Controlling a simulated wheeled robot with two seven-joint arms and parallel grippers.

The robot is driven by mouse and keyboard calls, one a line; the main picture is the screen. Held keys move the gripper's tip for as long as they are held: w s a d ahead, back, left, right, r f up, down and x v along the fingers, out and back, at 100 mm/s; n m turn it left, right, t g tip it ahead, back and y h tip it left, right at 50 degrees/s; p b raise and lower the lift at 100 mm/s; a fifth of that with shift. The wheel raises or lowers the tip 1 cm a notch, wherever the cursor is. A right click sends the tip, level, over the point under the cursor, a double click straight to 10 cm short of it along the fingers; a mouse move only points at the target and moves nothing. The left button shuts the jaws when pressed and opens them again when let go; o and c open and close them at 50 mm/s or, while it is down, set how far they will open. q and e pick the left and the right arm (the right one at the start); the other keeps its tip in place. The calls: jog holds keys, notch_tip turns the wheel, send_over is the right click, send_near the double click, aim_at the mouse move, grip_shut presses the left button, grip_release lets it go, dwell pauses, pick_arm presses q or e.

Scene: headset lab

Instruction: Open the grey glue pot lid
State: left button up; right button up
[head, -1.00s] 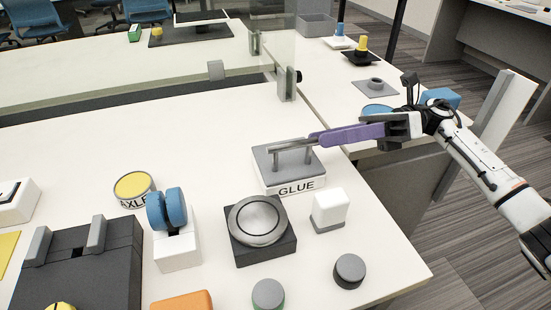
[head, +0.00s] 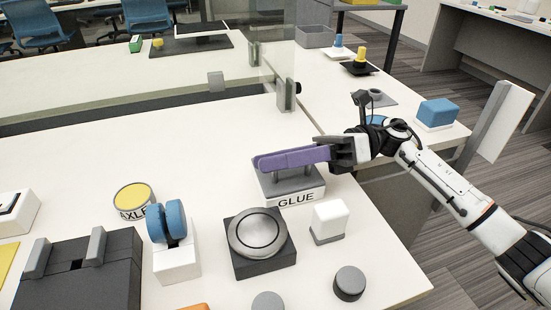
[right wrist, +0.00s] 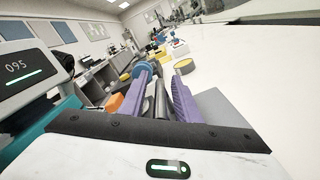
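The glue pot (head: 297,198) is a low white box marked GLUE, right of the middle in the head view. Its grey lid (head: 294,184) lies flat on top. My right gripper (head: 258,163) reaches in from the right, its purple fingers level over the lid and hiding most of the lid's bar handle. In the right wrist view the two fingers (right wrist: 160,88) stand apart, with a grey bar, apparently the handle, between them; I see no clear grip on it. My left gripper is out of view.
A silver round dish on a black block (head: 259,241) and a white block (head: 329,220) stand in front of the pot. Blue rollers on a white stand (head: 176,258) and a yellow-topped AXLE tin (head: 134,200) are left. A clear panel (head: 250,52) rises behind.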

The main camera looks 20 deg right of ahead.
jog(key=c, duration=0.7)
grip_shut()
